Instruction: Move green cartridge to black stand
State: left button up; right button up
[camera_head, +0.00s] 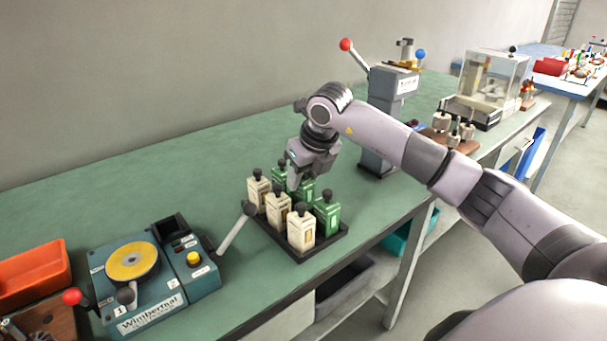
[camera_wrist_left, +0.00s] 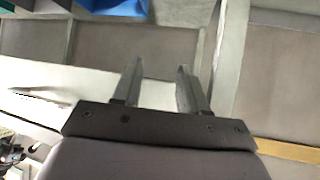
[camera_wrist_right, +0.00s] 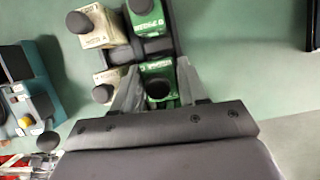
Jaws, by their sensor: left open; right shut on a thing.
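Several green and cream cartridges with black knobs stand in two rows in a black tray-like stand (camera_head: 298,257) on the bench. A green cartridge (camera_head: 328,217) stands at its near right corner; a cream cartridge (camera_head: 301,231) is beside it. My right gripper (camera_head: 293,184) reaches down among the cartridges and is shut on a green cartridge, best seen in the right wrist view (camera_wrist_right: 155,68) between its fingers. I cannot tell whether that cartridge is clear of the stand. My left gripper (camera_wrist_left: 157,85) is open and empty in the left wrist view, outside the head view.
A teal winding machine (camera_head: 150,290) with a yellow disc, a lever and a black holder (camera_head: 170,229) stands left of the stand. An orange bin (camera_head: 33,272) is at the far left. A grey press (camera_head: 392,92) stands behind my right arm. The bench behind the cartridges is clear.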

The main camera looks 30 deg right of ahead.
jog(key=shift+f, duration=0.4)
jog(key=shift+f+b, duration=0.2)
jog(key=shift+b, duration=0.15)
jog(key=shift+f, duration=0.35)
jog(key=o, duration=1.2)
